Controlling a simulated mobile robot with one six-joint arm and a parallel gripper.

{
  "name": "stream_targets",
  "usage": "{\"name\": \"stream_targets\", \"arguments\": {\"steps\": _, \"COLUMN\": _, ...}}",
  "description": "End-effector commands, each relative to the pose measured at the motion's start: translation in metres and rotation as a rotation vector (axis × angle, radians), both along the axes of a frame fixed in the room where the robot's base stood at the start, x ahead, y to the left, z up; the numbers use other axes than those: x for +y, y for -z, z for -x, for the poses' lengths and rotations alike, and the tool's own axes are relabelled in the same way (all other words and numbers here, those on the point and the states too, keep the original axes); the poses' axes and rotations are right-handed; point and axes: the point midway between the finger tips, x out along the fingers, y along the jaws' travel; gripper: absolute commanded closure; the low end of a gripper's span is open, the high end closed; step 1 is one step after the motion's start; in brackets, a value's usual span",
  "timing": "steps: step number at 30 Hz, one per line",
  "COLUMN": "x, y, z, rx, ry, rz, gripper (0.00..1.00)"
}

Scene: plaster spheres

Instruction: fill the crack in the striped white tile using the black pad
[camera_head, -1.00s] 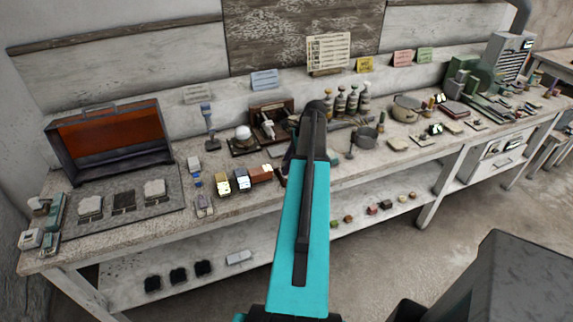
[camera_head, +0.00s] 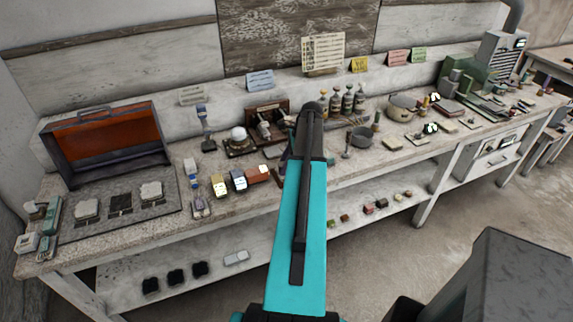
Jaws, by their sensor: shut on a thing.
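On a grey mat at the left of the bench lie a white tile (camera_head: 86,208), a dark tile (camera_head: 120,203) and another white tile (camera_head: 151,190). They are too small to show stripes or a crack clearly. My teal arm reaches up across the middle of the bench. My gripper is hidden behind it, so neither its fingers nor anything held in them shows.
An open case with an orange lining (camera_head: 110,140) stands behind the tiles. Small coloured blocks (camera_head: 238,180) stand near the front edge left of my arm. Bottles (camera_head: 347,100), a pot (camera_head: 403,107) and a green machine (camera_head: 470,80) crowd the right side.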

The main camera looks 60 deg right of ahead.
Motion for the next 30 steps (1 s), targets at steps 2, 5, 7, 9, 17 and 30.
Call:
{"name": "stream_targets", "arguments": {"steps": 2, "x": 0.002, "y": -0.001, "z": -0.003, "rx": -0.001, "ry": -0.001, "rz": 0.0, "gripper": 0.87}}
{"name": "stream_targets", "arguments": {"steps": 5, "x": 0.003, "y": -0.001, "z": -0.004, "rx": -0.001, "ry": 0.0, "rz": -0.001, "gripper": 0.87}}
{"name": "stream_targets", "arguments": {"steps": 7, "x": 0.003, "y": -0.001, "z": -0.005, "rx": -0.001, "ry": 0.0, "rz": -0.001, "gripper": 0.87}}
{"name": "stream_targets", "arguments": {"steps": 9, "x": 0.003, "y": -0.001, "z": -0.005, "rx": -0.001, "ry": 0.0, "rz": -0.001, "gripper": 0.87}}
{"name": "stream_targets", "arguments": {"steps": 17, "x": 0.005, "y": -0.001, "z": -0.006, "rx": -0.001, "ry": 0.0, "rz": -0.001, "gripper": 0.87}}
{"name": "stream_targets", "arguments": {"steps": 30, "x": 0.013, "y": 0.002, "z": -0.017, "rx": -0.001, "ry": 0.0, "rz": -0.002, "gripper": 0.87}}
